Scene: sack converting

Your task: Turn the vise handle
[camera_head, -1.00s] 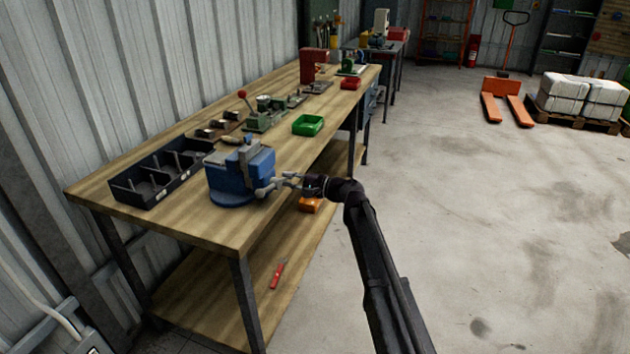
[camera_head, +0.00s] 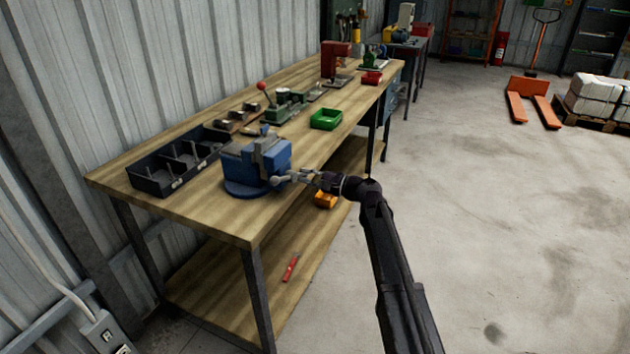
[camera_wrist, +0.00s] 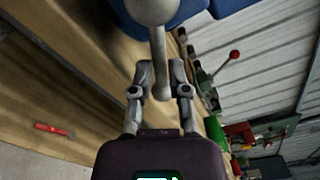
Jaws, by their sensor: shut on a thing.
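The blue vise (camera_head: 256,166) stands on the wooden workbench (camera_head: 215,217) near its front corner. In the wrist view the vise's blue body (camera_wrist: 185,12) shows at the top edge. The grey vise handle (camera_wrist: 159,50) has a round hub and a bar that reaches down between my fingers. My gripper (camera_head: 292,177) reaches the handle from the right, at the bench's front edge. In the wrist view my gripper (camera_wrist: 159,72) is shut on the bar, one finger on each side. In the head view the handle is small and partly covered by the fingers.
A black divided tray (camera_head: 158,185) lies left of the vise. A green bin (camera_head: 326,119) and a machine with a red-knobbed lever (camera_head: 262,88) stand behind it. An orange bin (camera_head: 326,200) and a red tool (camera_head: 291,267) lie on the lower shelf. The floor to the right is open.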

